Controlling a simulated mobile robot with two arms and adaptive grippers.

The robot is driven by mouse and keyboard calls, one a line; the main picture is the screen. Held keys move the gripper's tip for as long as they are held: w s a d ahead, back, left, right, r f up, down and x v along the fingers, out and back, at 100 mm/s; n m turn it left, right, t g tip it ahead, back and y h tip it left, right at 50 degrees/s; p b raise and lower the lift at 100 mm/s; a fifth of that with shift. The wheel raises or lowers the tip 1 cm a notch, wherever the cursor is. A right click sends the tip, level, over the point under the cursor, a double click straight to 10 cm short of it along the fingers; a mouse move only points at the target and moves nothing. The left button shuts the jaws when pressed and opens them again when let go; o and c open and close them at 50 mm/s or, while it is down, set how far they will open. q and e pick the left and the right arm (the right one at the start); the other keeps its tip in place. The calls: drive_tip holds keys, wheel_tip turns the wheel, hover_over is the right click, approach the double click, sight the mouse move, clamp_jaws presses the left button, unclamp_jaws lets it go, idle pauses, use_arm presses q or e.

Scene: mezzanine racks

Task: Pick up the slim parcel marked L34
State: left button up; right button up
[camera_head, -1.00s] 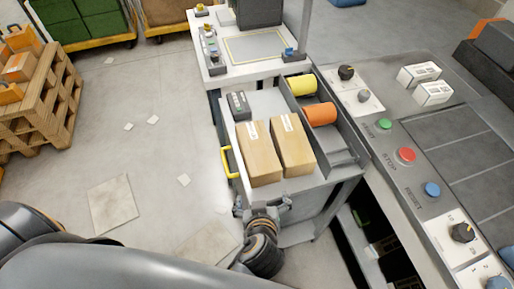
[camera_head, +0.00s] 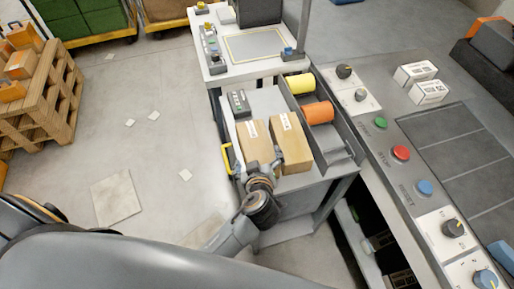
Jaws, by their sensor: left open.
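Two slim brown parcels lie side by side on a grey cart top (camera_head: 263,102): a left parcel (camera_head: 254,141) and a right parcel (camera_head: 291,143). Each has a white label near its far end; the print is too small to read, so I cannot tell which is L34. My left gripper (camera_head: 262,162) is open over the near end of the left parcel and hides part of it. I cannot tell whether it touches the parcel. My right gripper is not in view.
Yellow (camera_head: 299,84) and orange (camera_head: 318,113) rolls lie in a grey tray to the right. A small dark device (camera_head: 238,103) sits behind the left parcel. A yellow handle (camera_head: 227,159) edges the cart. A panel with buttons (camera_head: 401,153) stands at the right.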

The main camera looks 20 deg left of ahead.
sight(257, 152)
use_arm(q)
drive_tip(key=x, duration=0.3)
drive_tip(key=shift+w+a+f+p, duration=0.1)
drive_tip(key=shift+w+a+p, duration=0.1)
drive_tip(key=shift+p, duration=0.2)
drive_tip(key=shift+s, duration=0.1)
drive_tip(key=c, duration=1.3)
drive_tip(key=shift+c, duration=1.1)
drive_tip(key=shift+r, duration=0.2)
